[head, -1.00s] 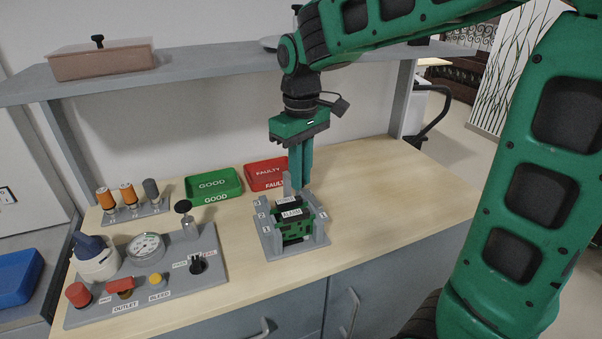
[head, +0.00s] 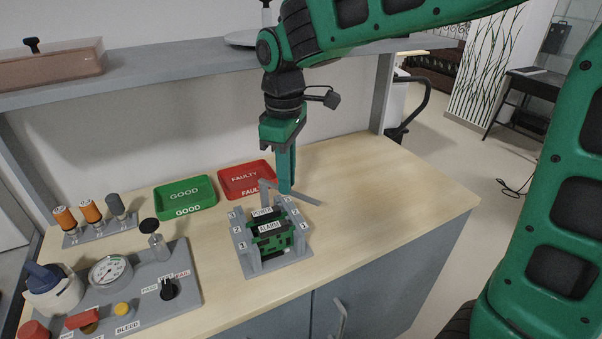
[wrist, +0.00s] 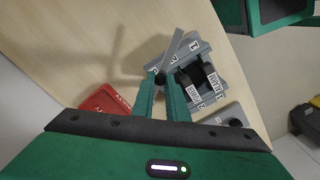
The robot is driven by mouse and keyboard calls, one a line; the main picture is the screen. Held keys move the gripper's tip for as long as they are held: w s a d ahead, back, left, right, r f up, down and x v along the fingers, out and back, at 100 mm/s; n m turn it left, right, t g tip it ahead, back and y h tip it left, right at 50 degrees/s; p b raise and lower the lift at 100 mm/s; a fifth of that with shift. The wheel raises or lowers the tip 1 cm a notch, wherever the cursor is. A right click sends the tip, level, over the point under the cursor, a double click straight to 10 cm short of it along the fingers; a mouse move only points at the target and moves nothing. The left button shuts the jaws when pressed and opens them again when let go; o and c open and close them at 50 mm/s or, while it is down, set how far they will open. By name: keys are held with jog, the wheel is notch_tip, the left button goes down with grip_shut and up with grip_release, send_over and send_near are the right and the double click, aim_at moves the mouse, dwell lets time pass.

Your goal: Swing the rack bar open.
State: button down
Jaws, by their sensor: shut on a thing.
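The grey rack (head: 281,262) stands on the bench and holds green boards with black modules labelled POWER and ALARM. The grey rack bar (head: 305,197) sticks out to the right from the rack's back edge, at an angle to the rack. My gripper (head: 284,188) points down at the back of the rack, its fingers shut on the bar. In the wrist view, my gripper (wrist: 160,84) has a dark knob between its fingertips, and the bar (wrist: 179,45) runs up beside the rack (wrist: 225,70). The exact contact is partly hidden by the fingers.
A green GOOD tray (head: 185,198) and a red FAULTY tray (head: 246,180) lie left and behind the rack. A control panel (head: 130,290) with gauge and knobs fills the left. A shelf (head: 190,72) hangs above. The bench (head: 400,190) is clear to the right.

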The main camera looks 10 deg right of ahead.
dwell(0.3)
jog(key=c, duration=1.7)
grip_release()
jog(key=shift+c, duration=0.2)
jog(key=shift+r, duration=0.25)
notch_tip(320, 180, up, 4)
jog(key=shift+w+f, duration=0.1)
jog(key=shift+w, duration=0.05)
jog(key=s+a+r, duration=0.6)
jog(key=s+a, duration=0.2)
jog(key=shift+a+r, duration=0.3)
jog(key=shift+r, duration=0.05)
